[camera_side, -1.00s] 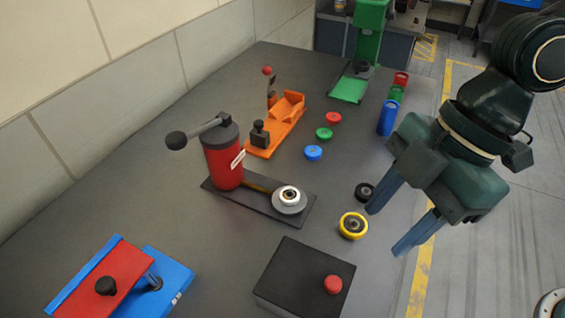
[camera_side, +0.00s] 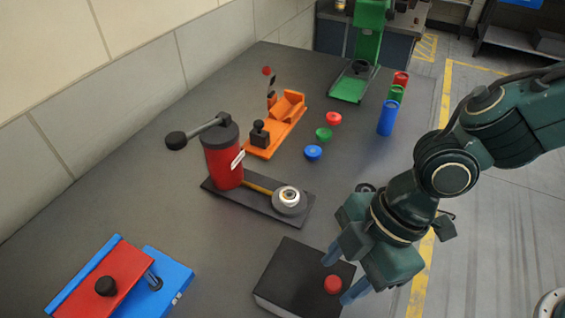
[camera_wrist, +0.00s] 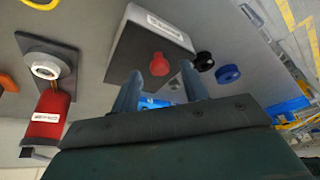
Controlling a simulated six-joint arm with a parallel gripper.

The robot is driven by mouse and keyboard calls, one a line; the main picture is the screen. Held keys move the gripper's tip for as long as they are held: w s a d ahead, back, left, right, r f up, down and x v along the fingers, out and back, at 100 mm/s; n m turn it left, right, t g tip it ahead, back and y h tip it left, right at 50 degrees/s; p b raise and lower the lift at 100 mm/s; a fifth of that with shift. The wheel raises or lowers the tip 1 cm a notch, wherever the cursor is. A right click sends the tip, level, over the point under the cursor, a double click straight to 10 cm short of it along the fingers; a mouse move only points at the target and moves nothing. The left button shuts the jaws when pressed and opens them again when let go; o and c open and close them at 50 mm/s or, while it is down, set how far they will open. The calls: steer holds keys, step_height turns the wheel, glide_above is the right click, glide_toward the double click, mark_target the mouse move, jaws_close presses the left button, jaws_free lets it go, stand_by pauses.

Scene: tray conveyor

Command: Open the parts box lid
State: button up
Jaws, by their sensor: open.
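A dark box (camera_side: 290,275) with a red knob (camera_side: 333,285) on top stands at the lower middle of the side view; I take it as the parts box. Its top looks shut. In the wrist view the box (camera_wrist: 135,45) has a white label on its side, and its red knob (camera_wrist: 159,64) shows between my finger tips. My gripper (camera_side: 341,276) is open over the knob, one finger on either side in the picture. I cannot tell if the fingers touch the knob or are still above it.
A red press (camera_side: 223,165) with a lever stands behind the box. A blue box with a red top (camera_side: 122,268) is at lower left. An orange fixture (camera_side: 285,115), several coloured caps and upright tubes (camera_side: 388,118) are farther back. The table between the boxes is clear.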

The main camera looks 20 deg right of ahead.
steer(key=shift+a+f, duration=0.2)
steer(key=shift+f, duration=0.3)
jaws_close()
steer(key=w+a, duration=0.8)
stand_by(0.5)
jaws_free()
steer(key=shift+r, duration=0.1)
